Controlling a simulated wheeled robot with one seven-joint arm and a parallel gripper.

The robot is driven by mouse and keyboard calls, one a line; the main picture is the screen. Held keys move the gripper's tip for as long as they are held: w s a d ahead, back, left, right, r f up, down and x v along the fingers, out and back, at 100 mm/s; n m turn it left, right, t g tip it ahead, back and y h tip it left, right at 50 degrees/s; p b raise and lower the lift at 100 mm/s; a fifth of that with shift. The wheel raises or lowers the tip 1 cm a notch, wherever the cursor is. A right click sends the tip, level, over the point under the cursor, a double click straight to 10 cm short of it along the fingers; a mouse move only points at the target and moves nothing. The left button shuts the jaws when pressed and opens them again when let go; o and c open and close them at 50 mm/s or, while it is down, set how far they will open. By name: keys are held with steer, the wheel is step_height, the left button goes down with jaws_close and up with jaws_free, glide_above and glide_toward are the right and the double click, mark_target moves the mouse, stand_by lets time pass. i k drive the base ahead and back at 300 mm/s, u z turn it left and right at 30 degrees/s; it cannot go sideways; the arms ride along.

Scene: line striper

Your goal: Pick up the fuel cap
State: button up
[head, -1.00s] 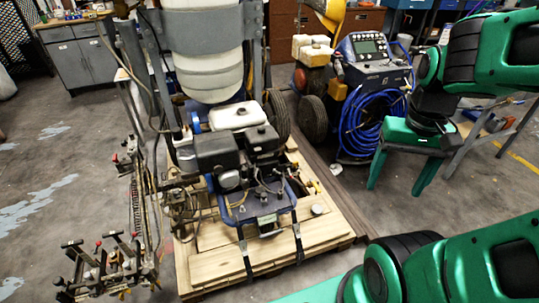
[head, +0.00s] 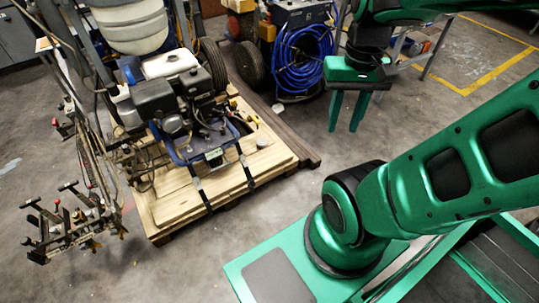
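A small round pale cap (head: 262,142), likely the fuel cap, lies on the right part of the wooden pallet (head: 240,180) in the head view. It is too small to make out detail. The engine's white tank (head: 170,64) stands on the machine, with a dark round spot on top; I cannot tell whether this is a cap or an opening. My green gripper (head: 347,125) hangs to the right of the pallet, fingers pointing down. The fingers are apart with nothing visible between them. It is clear of the cap, to its right in the picture.
The line striper (head: 165,105) fills the pallet's left and middle, with spray arms (head: 75,225) jutting left. A second machine with a coiled blue hose (head: 302,62) stands behind. A dark beam (head: 285,135) lies along the pallet's right side. The floor right of it is clear.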

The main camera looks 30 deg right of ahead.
mark_target(261, 143)
steer(key=k, duration=0.65)
steer(key=z, duration=0.65)
steer(key=i, duration=2.15)
steer(key=u, duration=0.65)
